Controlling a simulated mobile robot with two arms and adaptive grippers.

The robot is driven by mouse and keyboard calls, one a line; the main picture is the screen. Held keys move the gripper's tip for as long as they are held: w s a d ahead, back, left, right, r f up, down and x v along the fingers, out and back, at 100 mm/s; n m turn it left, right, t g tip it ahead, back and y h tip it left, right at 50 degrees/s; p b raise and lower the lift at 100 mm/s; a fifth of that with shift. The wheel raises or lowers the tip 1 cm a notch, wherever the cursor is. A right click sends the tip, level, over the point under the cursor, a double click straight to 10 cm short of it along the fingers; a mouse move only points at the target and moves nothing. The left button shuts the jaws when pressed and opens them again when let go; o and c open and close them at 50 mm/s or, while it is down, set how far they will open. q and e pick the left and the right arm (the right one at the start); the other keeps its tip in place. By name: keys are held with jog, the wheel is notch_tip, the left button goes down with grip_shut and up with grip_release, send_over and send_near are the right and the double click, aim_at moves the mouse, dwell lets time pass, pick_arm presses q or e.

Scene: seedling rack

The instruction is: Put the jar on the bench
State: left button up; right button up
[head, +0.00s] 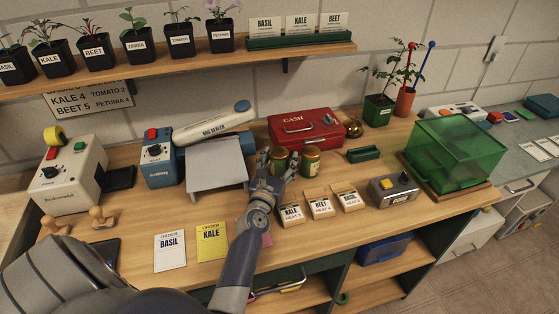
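Two small jars with gold-coloured tops stand on the wooden bench (345,226). The left jar (279,157) is green-sided and sits just beyond and between my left gripper's fingers. The right jar (311,160) has a green and gold label and stands just right of the fingers. My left gripper (277,163) is open, its fingers spread wider than the left jar. I cannot tell whether either finger touches a jar. The lower part of the left jar is partly hidden by the gripper. My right gripper is not in view.
A red cash box (304,128) stands behind the jars, and a grey stand (216,162) is to the left. Seed packets (320,204) stand in front to the right. A green clear box (454,150) is at the right. Bare bench shows at front right.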

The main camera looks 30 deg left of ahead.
aim_at(277, 165)
pick_arm(q)
jog(key=shift+r, duration=0.15)
jog(key=shift+s+r, duration=0.1)
jog(key=shift+r, duration=0.05)
jog(key=p+v, duration=0.1)
jog(key=v, duration=0.6)
jog(key=shift+s, duration=0.15)
dwell(0.5)
